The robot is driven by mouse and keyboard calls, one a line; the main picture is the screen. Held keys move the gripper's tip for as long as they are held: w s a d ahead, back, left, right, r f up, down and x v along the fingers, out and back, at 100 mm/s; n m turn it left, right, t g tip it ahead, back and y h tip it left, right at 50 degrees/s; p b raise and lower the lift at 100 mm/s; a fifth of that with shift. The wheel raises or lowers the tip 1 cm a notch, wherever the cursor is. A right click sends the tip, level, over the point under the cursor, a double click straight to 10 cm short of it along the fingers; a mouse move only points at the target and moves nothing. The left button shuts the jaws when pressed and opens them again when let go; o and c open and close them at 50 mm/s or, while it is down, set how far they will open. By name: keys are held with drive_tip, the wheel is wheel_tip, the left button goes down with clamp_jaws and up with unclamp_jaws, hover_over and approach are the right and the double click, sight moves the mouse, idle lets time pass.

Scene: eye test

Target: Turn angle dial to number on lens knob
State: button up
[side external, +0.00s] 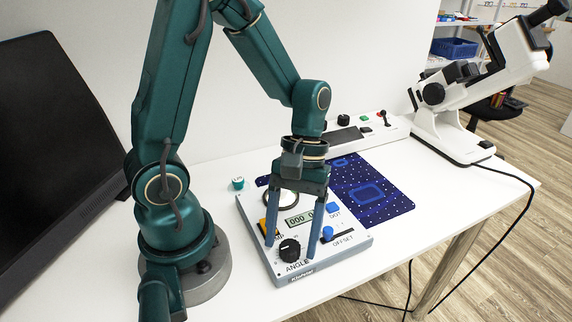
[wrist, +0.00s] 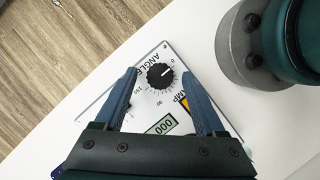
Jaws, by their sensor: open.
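The angle dial is a black ribbed knob (side external: 289,249) above the word ANGLE on the grey-white panel (side external: 345,250). It also shows in the wrist view (wrist: 160,76), with a printed scale that includes 90 and 180. A pale mark on it seems to point to the picture's upper right, near 0. My gripper (side external: 291,249) is open, fingers pointing down, one on each side of the dial. In the wrist view my gripper (wrist: 160,73) shows gaps beside the dial. Contact is not visible. I cannot tell which part is the lens knob or read a number on it.
The panel has a display (side external: 299,219), a blue OUT button (side external: 334,208) and a blue OFFSET slider knob (side external: 328,231). A blue mat (side external: 395,200) lies behind. A white optical instrument (side external: 455,135) stands at right.

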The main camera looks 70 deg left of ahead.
drive_tip(key=shift+s+d+f, duration=0.1)
drive_tip(key=shift+f, duration=0.15)
clamp_jaws()
drive_tip(key=m+y, duration=0.1)
drive_tip(key=m, duration=0.2)
drive_tip(key=m+g+y, duration=0.1)
drive_tip(key=m, duration=0.1)
drive_tip(key=shift+d+m, duration=0.15)
drive_tip(key=shift+m, duration=0.25)
drive_tip(key=m+y, duration=0.2)
drive_tip(key=m, duration=0.3)
drive_tip(key=shift+d+m, duration=0.15)
drive_tip(key=shift+m, duration=0.15)
idle(0.5)
